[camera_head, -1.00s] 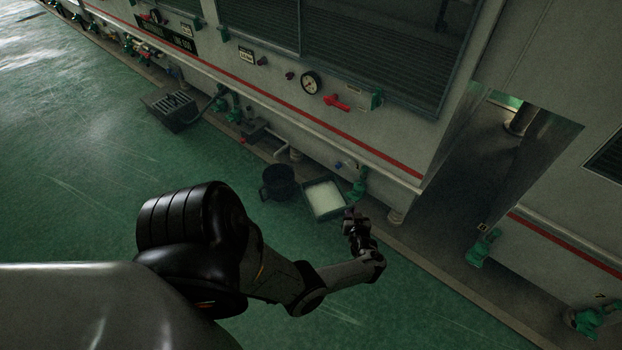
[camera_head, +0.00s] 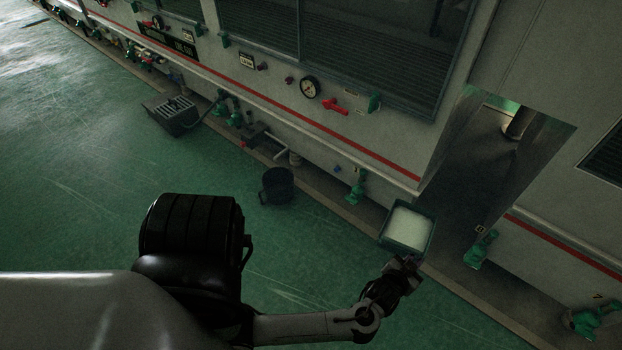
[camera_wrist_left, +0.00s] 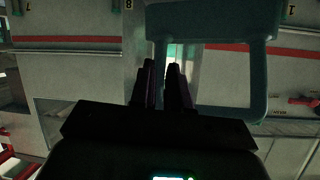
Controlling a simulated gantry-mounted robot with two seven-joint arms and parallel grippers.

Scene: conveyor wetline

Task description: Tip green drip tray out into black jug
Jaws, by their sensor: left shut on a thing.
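The green drip tray (camera_head: 430,236) is off the floor, to the right of the jug in the head view, with pale, whitish contents inside. My left gripper (camera_head: 409,262) is shut on its near edge. In the left wrist view the dark fingers (camera_wrist_left: 167,85) meet the tray's rim (camera_wrist_left: 262,75), which frames a pale area. The black jug (camera_head: 277,187) stands upright on the green floor, left of the tray and apart from it; its inside looks dark. My right gripper is not in view.
The machine wall with a gauge (camera_head: 309,87) and red handle (camera_head: 334,106) runs behind. Green valves (camera_head: 356,188) (camera_head: 481,248) stick out low along it. A dark slotted box (camera_head: 172,113) stands at the left. Open floor lies in front of the jug.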

